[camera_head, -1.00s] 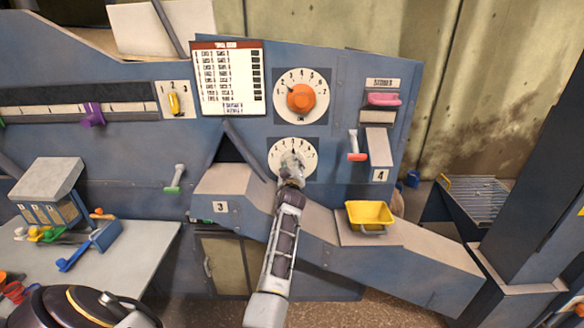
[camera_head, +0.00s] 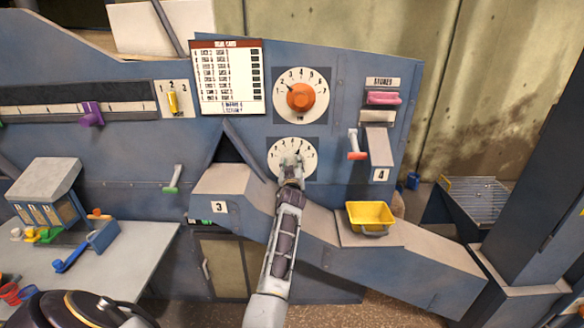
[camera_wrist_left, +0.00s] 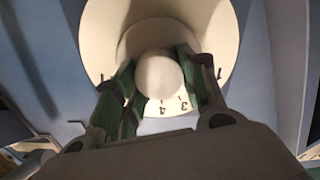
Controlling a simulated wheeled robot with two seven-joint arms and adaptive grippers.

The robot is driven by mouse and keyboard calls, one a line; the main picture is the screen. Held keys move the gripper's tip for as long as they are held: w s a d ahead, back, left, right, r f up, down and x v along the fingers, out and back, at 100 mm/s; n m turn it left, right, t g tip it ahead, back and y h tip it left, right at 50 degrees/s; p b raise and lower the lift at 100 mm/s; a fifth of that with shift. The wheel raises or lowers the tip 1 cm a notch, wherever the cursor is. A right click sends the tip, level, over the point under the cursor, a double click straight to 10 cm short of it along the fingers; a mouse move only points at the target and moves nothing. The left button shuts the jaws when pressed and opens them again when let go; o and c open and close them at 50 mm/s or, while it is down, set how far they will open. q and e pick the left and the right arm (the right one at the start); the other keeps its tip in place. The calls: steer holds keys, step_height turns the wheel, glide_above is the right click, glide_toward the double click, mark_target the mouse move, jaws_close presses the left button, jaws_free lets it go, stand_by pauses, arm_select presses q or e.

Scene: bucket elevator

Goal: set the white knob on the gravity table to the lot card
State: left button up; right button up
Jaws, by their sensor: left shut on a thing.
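The white knob sits at the middle of the lower numbered dial (camera_head: 277,157) on the blue machine panel. In the left wrist view the knob (camera_wrist_left: 158,78) is a round white cap between the green-padded fingers. My left gripper (camera_wrist_left: 160,90) is shut on it; in the head view the gripper (camera_head: 291,170) covers most of the knob. Some dial numbers, such as 3 and 4, show below the knob in the wrist view; the pointer is hidden. The lot card (camera_head: 227,78) is a white sheet with a dark red header, upper left of the dial; its rows are too small to read.
An orange knob (camera_head: 301,97) on a larger dial sits just above. A pink handle (camera_head: 383,97), a red-tipped lever (camera_head: 357,146) and a yellow bin (camera_head: 370,217) are to the right. A yellow switch (camera_head: 173,102) and purple slider (camera_head: 92,114) are to the left.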

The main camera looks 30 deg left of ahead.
arm_select(q)
steer(key=o, duration=1)
steer(key=shift+r, duration=5)
